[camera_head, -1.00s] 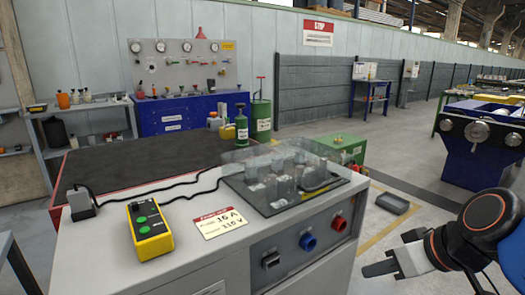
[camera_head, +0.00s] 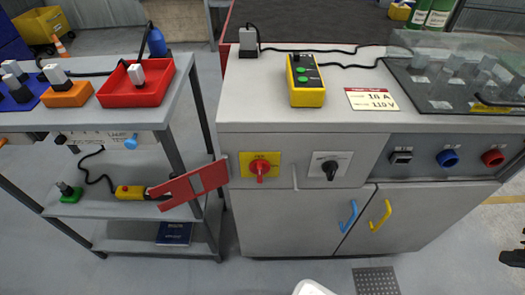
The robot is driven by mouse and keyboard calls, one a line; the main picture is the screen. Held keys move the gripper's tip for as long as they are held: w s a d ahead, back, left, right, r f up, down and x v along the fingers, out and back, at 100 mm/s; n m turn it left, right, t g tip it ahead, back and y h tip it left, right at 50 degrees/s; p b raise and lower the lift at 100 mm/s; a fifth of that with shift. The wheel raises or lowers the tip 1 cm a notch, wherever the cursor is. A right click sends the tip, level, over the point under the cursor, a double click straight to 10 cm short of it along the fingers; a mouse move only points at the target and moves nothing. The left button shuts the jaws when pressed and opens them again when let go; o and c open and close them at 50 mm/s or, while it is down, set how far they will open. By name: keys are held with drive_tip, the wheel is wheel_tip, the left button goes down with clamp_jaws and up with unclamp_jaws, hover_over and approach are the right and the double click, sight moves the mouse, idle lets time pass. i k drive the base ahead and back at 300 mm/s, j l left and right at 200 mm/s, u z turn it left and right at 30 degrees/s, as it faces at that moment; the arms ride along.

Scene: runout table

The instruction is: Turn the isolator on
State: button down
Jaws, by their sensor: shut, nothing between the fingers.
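A red rotary handle (camera_head: 260,169) on a yellow plate (camera_head: 274,159) is on the cabinet front at left; it looks like the isolator. Its handle looks roughly upright, and the small lettering above it is not readable. A black rotary knob (camera_head: 331,169) on a pale plate is to its right. My gripper (camera_head: 513,257) shows only as dark fingertips at the right edge, shut and empty. It is low and far right of the red handle, touching nothing visible. Most of my arm is out of view.
A shelf trolley (camera_head: 100,231) stands left of the cabinet (camera_head: 290,222). Blue (camera_head: 348,216) and yellow (camera_head: 380,215) door handles protrude below. The floor in front has open room.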

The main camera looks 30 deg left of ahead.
sight(259, 167)
drive_tip(key=j+u, duration=0.2)
drive_tip(key=u, duration=0.15)
drive_tip(key=k+j+u, duration=0.1)
drive_tip(key=j+u, duration=0.25)
drive_tip(key=l+u, duration=0.3)
drive_tip(key=u, duration=0.15)
drive_tip(key=l+u, duration=0.3)
drive_tip(key=u, duration=0.15)
drive_tip(key=k+l+z, duration=0.15)
drive_tip(key=l, duration=0.85)
drive_tip(key=k+l+z, duration=0.2)
drive_tip(key=l, duration=0.85)
drive_tip(key=i, duration=0.1)
